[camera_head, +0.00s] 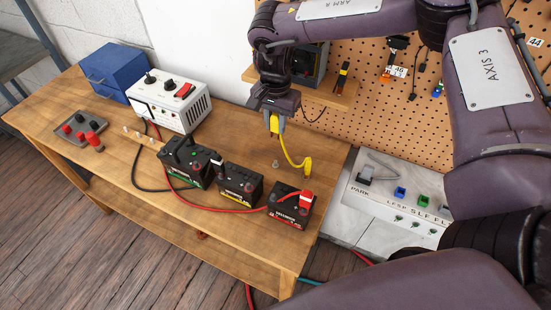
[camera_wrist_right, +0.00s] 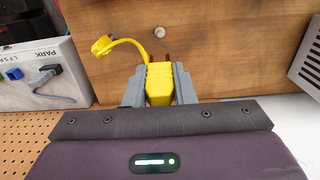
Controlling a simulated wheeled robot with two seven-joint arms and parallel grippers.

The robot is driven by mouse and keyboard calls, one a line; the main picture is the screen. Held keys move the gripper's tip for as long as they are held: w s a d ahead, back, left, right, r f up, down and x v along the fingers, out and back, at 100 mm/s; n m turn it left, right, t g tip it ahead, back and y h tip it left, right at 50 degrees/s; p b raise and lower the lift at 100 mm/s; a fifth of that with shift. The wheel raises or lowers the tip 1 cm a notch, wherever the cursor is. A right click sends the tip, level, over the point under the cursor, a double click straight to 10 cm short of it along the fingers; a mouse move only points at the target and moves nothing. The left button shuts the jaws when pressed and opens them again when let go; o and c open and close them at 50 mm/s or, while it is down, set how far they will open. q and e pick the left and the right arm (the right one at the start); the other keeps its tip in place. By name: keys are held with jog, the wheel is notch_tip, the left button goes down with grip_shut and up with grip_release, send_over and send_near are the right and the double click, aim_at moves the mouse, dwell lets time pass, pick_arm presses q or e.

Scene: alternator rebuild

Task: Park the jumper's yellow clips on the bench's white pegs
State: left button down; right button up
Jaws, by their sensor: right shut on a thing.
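The jumper is a yellow cable with a yellow clip at each end. My right gripper (camera_head: 274,126) is shut on one yellow clip (camera_head: 274,123), which it holds above the bench (camera_head: 125,180); the grip also shows in the right wrist view (camera_wrist_right: 158,85). The cable (camera_head: 289,155) curves from it to the other yellow clip (camera_head: 307,167), which stands near the bench's right end; it also shows in the wrist view (camera_wrist_right: 102,46). Whether a peg is under that clip is hidden. A pale peg (camera_head: 276,163) is bare between the clips, also in the wrist view (camera_wrist_right: 159,31). My left gripper is out of view.
Three black batteries, left (camera_head: 190,165), middle (camera_head: 238,185) and right (camera_head: 290,207), stand in a row with red and black leads. A white power unit (camera_head: 170,103), a blue box (camera_head: 108,72) and a grey tray (camera_head: 80,130) stand further left. A switch panel (camera_head: 395,205) lies right.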

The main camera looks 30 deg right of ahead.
aim_at(276, 131)
notch_tip(276, 131, down, 10)
jog(key=b, duration=0.4)
jog(key=shift+r+b, duration=0.2)
jog(key=shift+b, duration=0.1)
jog(key=shift+f, duration=0.1)
jog(key=shift+f+b, duration=0.6)
jog(key=shift+f, duration=0.55)
jog(key=o, duration=0.8)
jog(key=shift+r, duration=0.15)
notch_tip(276, 131, up, 9)
jog(key=p, duration=0.7)
jog(key=shift+f+p, duration=0.2)
jog(key=shift+p, duration=0.2)
jog(key=shift+f, duration=0.15)
